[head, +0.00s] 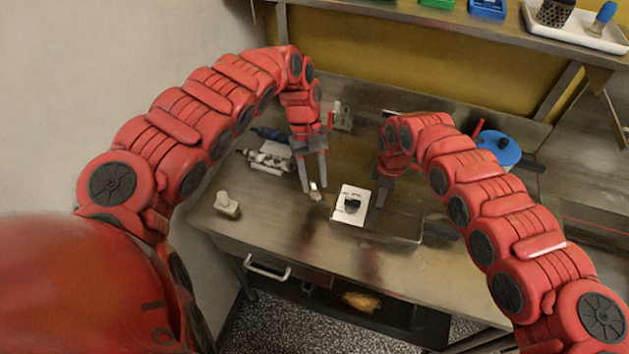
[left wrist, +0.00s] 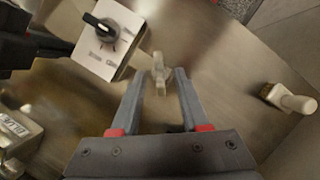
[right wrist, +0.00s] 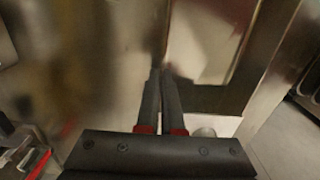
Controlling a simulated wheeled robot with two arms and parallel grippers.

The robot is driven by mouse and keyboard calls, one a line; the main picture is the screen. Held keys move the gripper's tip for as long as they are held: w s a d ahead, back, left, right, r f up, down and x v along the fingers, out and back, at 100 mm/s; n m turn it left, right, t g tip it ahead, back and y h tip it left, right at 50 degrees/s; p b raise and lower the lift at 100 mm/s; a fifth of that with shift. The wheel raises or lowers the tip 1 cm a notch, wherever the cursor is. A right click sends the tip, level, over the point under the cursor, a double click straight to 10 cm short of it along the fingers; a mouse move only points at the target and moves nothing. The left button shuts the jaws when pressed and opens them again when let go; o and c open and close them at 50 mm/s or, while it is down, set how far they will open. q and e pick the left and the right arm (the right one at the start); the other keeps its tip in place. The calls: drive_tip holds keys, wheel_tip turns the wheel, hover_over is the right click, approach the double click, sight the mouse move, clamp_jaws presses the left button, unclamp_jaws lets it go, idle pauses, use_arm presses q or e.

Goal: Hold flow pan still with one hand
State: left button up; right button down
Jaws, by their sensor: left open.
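The flow pan, which I take to be the shiny metal box (head: 400,232), is at the table's front right of centre; its metal wall (right wrist: 205,45) shows in the right wrist view. My right gripper (head: 382,200) points down at it. Its fingers (right wrist: 161,72) are nearly together, with what looks like the thin pan wall between the tips; the contact is partly hidden. My left gripper (head: 316,190) is open and empty, pointing down above the table.
A white panel with a black knob (head: 352,205) sits between my grippers. A blue round lid (head: 499,148) lies at the back right.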

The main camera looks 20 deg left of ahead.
use_arm(q)
drive_tip(key=shift+s+d+f, duration=0.1)
drive_tip(key=shift+d+f, duration=0.05)
drive_tip(key=shift+f, duration=0.3)
drive_tip(key=shift+c, duration=0.3)
clamp_jaws()
drive_tip(key=m+y, duration=0.1)
drive_tip(key=m, duration=0.2)
drive_tip(key=shift+d, duration=0.15)
drive_tip(key=shift+m+g+y, duration=0.5)
drive_tip(key=shift+m+y, duration=0.3)
drive_tip(key=shift+m, duration=1.4)
